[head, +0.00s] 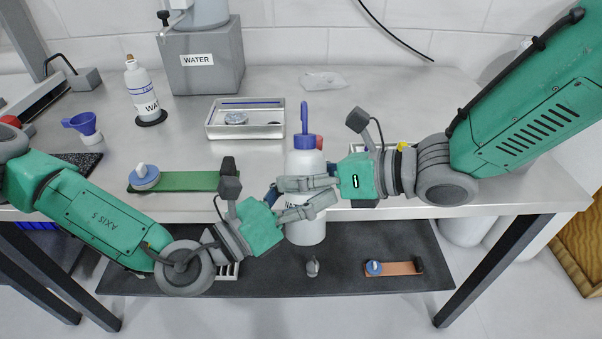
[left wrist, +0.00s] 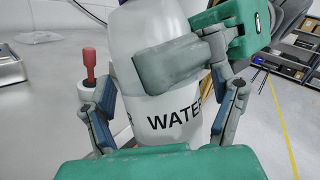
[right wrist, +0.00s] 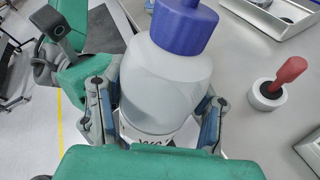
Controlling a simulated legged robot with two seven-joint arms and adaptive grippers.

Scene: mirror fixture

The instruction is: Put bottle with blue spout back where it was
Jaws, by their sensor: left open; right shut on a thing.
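The bottle with the blue spout (head: 306,160) is white, with a blue cap and a "WATER" label, and is upright in front of the table's front edge. Its label shows in the left wrist view (left wrist: 165,110), and its blue cap shows in the right wrist view (right wrist: 183,25). My right gripper (head: 285,190) is shut on the bottle, with a finger on either side of its body. My left gripper (head: 280,208) is open, with its fingers around the lower part of the bottle; whether they touch it cannot be told.
A second water bottle (head: 142,92) stands on a dark round mat at the back left. A metal tray (head: 245,131), a green strip (head: 190,181) and a blue funnel (head: 85,125) are on the table. A red-handled tool in a white holder (right wrist: 275,90) stands beside the bottle. A shelf (head: 340,270) lies below.

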